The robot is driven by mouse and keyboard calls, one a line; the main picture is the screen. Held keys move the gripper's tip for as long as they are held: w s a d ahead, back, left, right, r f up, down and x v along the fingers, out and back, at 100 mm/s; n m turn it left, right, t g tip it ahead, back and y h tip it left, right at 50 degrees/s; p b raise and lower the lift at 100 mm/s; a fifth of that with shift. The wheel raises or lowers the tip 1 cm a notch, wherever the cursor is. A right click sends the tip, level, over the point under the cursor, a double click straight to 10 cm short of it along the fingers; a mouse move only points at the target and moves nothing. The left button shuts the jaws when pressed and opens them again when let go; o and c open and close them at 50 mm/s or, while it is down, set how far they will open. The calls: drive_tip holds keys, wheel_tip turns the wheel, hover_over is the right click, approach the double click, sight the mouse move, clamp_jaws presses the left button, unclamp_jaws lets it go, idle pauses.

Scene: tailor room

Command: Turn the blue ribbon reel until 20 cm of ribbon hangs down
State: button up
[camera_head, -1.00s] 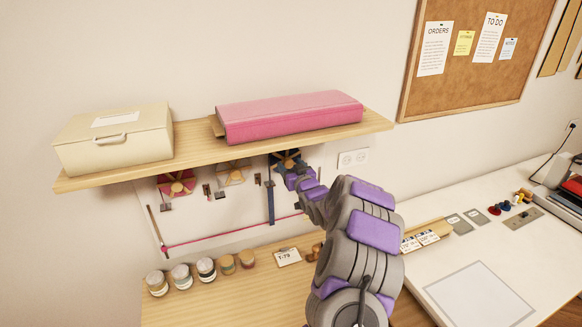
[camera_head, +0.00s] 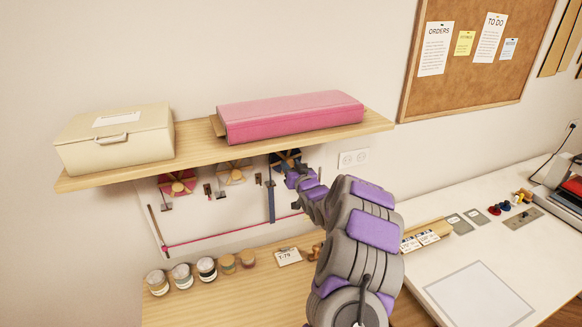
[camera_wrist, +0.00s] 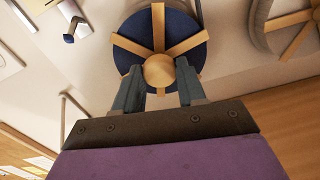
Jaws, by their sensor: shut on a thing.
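The blue ribbon reel (camera_head: 284,158) hangs under the right part of the wall shelf, partly hidden by my gripper (camera_head: 290,174). The wrist view shows its blue disc (camera_wrist: 190,28) with wooden spokes and a round wooden hub (camera_wrist: 159,70). My gripper (camera_wrist: 160,78) has one finger on each side of this hub and is shut on it. A blue ribbon strip (camera_head: 271,203) hangs straight down below the reel, its lower end above the wooden table. I cannot read its length.
A red reel (camera_head: 178,186) and a pale reel (camera_head: 234,174) hang to the left under the shelf (camera_head: 190,147). A cream box (camera_head: 115,140) and a pink fabric bolt (camera_head: 290,115) rest on top. Several jars and a "T-79" card (camera_head: 288,257) stand below.

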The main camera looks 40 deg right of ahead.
drive_tip(key=shift+d, duration=0.1)
drive_tip(key=o, duration=1)
drive_tip(key=b+v, duration=0.2)
drive_tip(key=v, duration=1.5)
drive_tip(key=shift+s, duration=0.1)
